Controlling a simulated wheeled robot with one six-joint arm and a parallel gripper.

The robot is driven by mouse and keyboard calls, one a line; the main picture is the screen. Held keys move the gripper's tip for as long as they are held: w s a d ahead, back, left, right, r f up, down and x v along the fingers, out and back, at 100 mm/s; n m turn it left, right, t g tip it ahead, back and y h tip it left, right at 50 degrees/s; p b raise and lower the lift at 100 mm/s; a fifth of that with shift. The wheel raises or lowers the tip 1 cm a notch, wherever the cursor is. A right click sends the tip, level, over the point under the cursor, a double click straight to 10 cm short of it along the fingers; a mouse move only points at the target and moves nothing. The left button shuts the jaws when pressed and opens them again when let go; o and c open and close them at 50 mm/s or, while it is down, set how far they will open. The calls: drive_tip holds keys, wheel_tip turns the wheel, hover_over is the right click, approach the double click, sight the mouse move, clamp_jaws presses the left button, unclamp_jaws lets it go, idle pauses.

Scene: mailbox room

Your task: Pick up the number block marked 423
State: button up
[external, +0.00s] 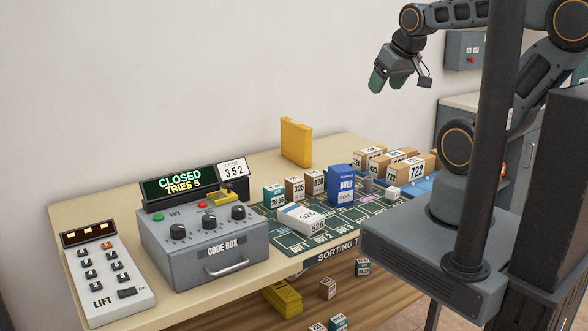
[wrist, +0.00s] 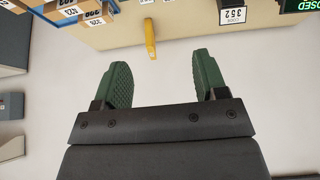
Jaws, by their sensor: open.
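I cannot make out 423 for certain on any block. A teal block (external: 274,197) and brown blocks marked 325 (external: 295,188) and 820 (external: 315,183) stand on the sorting mat. Several small blocks lie below the table, including a brown one (external: 327,288) and a teal one (external: 363,267). My gripper (external: 385,84) is open and empty, high above the table; its green fingers (wrist: 162,78) are apart.
A grey code box (external: 205,247), its display reading CLOSED, TRIES 5, and a LIFT keypad (external: 107,276) stand at the left. A yellow upright piece (external: 296,142) is at the back.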

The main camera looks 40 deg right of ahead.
drive_tip(key=s, duration=0.1)
drive_tip(key=m+t+y+b, duration=0.3)
drive_tip(key=m+t+b, duration=0.4)
drive_tip(key=m+b, duration=2.7)
approach(398, 190)
drive_tip(key=b+x, duration=0.1)
drive_tip(key=x, duration=0.7)
drive_tip(key=shift+w+b, duration=0.25)
drive_tip(key=shift+b, duration=0.15)
drive_tip(key=b+x, duration=0.1)
drive_tip(key=x, duration=0.3)
drive_tip(key=shift+s+b, duration=0.1)
drive_tip(key=shift+b, duration=0.2)
drive_tip(key=shift+w+a+f, duration=0.1)
drive_tip(key=shift+w+f, duration=0.1)
drive_tip(key=shift+w, duration=0.45)
